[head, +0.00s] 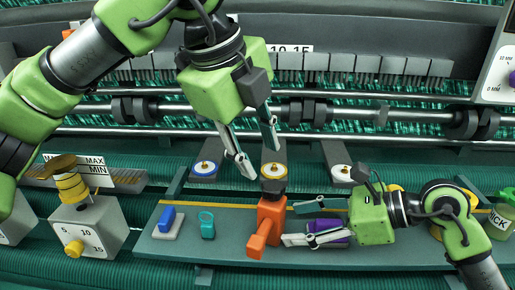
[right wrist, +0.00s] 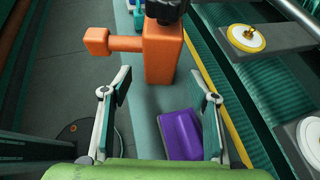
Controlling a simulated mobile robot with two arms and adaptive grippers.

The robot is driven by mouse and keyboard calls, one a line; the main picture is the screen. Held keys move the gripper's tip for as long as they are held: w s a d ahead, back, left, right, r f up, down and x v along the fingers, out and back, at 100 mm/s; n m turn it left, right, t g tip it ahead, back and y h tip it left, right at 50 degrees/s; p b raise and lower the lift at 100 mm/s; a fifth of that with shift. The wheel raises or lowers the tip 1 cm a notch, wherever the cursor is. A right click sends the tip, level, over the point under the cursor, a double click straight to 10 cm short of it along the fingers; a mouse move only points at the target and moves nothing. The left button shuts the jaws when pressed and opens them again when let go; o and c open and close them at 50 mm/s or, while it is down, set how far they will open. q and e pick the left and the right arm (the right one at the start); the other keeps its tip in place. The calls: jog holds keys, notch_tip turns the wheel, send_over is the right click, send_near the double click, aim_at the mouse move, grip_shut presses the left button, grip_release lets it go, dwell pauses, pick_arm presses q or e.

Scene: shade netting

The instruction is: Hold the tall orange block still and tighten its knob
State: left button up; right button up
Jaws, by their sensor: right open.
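The tall orange block (head: 267,222) stands upright on the green shelf, with a short orange arm jutting from its side. Its black knob (head: 273,187) sits on top. The right wrist view shows the block (right wrist: 162,58) ahead of my fingers and the knob (right wrist: 165,8) cut by the top edge. My left gripper (head: 262,161) is open, pointing down above the knob and apart from it. My right gripper (head: 290,223) is open and level, just right of the block. In the right wrist view its fingers (right wrist: 160,82) are spread, with the block beyond their tips.
A blue block (head: 167,218) and a teal ring-topped piece (head: 207,225) stand left of the orange block. A dial box (head: 88,228) stands left.

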aim_at(283, 224)
jog(key=shift+x, duration=2.95)
grip_shut()
